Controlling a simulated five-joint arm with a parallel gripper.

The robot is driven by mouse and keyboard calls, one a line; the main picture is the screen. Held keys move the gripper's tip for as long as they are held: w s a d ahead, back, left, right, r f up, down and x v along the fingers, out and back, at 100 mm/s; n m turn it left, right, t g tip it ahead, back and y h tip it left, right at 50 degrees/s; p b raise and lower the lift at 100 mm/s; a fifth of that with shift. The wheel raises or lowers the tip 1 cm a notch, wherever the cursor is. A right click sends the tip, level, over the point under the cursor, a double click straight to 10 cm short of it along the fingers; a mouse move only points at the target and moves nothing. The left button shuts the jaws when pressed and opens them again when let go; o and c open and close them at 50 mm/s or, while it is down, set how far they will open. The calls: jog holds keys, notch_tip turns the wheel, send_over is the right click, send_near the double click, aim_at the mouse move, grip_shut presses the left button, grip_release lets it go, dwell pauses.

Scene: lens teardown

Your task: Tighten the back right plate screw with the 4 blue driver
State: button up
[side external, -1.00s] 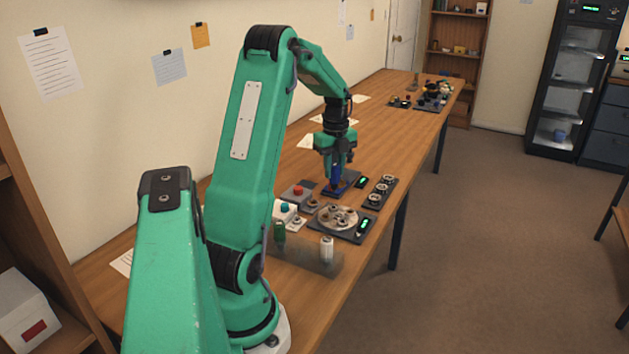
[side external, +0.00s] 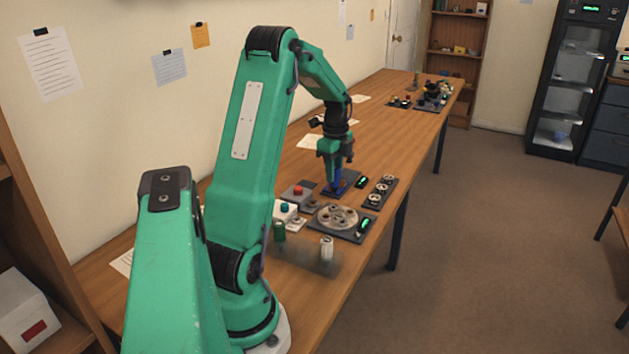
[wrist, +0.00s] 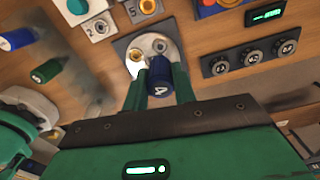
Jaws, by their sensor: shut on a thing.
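My gripper (side external: 336,172) is shut on the blue driver (wrist: 160,82), with a 4 facing the wrist camera. The driver also shows below my gripper in the side view (side external: 339,182). In the wrist view the driver lies across the near edge of a round silver plate (wrist: 165,40) on a dark base (wrist: 122,45). A bright brass-coloured round spot (wrist: 135,68), perhaps a screw, shows just left of the driver. The driver's tip is hidden, so I cannot tell whether it touches a screw.
A green driver (side external: 279,232) stands at the near left. A red-button box (side external: 298,192) and a teal-button box (side external: 286,210) stand on the wall side. A strip of three round dials (side external: 381,190) lies to the right. The table (side external: 345,285) has bare room in front.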

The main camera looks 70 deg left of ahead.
aim_at(334, 186)
jog(key=n, duration=0.2)
jog(key=f+n, duration=0.1)
jog(key=n, duration=0.1)
jog(key=shift+n, duration=0.3)
jog(key=n, duration=0.3)
jog(key=shift+f, duration=0.25)
jog(key=n, duration=0.4)
jog(key=shift+d+f+n, duration=0.1)
jog(key=shift+f+n, duration=0.25)
jog(key=shift+n, duration=0.05)
jog(key=n, duration=0.4)
jog(key=shift+f, duration=0.65)
jog(key=shift+f, duration=0.75)
dwell(0.9)
